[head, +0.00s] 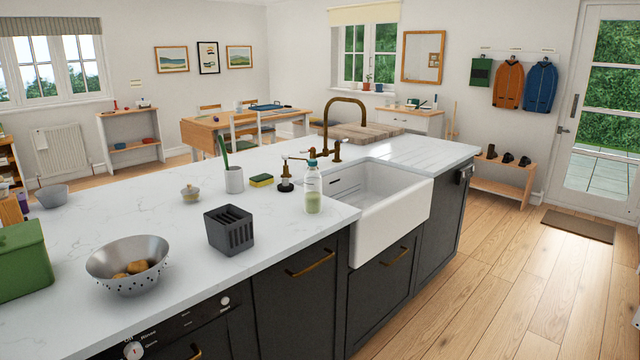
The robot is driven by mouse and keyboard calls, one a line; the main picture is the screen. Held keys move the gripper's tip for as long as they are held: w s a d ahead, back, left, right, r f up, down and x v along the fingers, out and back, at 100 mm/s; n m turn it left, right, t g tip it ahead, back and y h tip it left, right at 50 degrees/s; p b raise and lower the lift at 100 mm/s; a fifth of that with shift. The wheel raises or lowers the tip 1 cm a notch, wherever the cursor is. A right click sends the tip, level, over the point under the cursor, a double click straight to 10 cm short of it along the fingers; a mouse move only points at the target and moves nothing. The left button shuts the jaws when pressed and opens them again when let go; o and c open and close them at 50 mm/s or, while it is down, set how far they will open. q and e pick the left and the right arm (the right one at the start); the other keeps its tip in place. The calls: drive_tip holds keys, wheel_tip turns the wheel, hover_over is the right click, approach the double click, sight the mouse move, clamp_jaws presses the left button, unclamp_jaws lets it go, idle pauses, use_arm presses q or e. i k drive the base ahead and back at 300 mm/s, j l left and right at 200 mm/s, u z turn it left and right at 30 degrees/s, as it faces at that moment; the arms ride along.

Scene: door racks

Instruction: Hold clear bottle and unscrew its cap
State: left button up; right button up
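A clear bottle (313,188) stands upright on the white counter, just left of the sink. It has pale green liquid in its lower part and a blue-green cap (312,154) on top. The cap sits on the bottle's neck. Neither of my grippers shows in the head view, and nothing is holding the bottle.
The white sink (390,222) lies right of the bottle, with a brass tap (340,130) behind it. A dark soap pump (285,178), a sponge (262,180) and a grey rack (230,230) stand nearby. A colander (128,264) is at the front left. Counter around the bottle's front is bare.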

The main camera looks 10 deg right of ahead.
sight(313, 180)
drive_tip(key=i+l, duration=0.9)
drive_tip(key=i, duration=0.15)
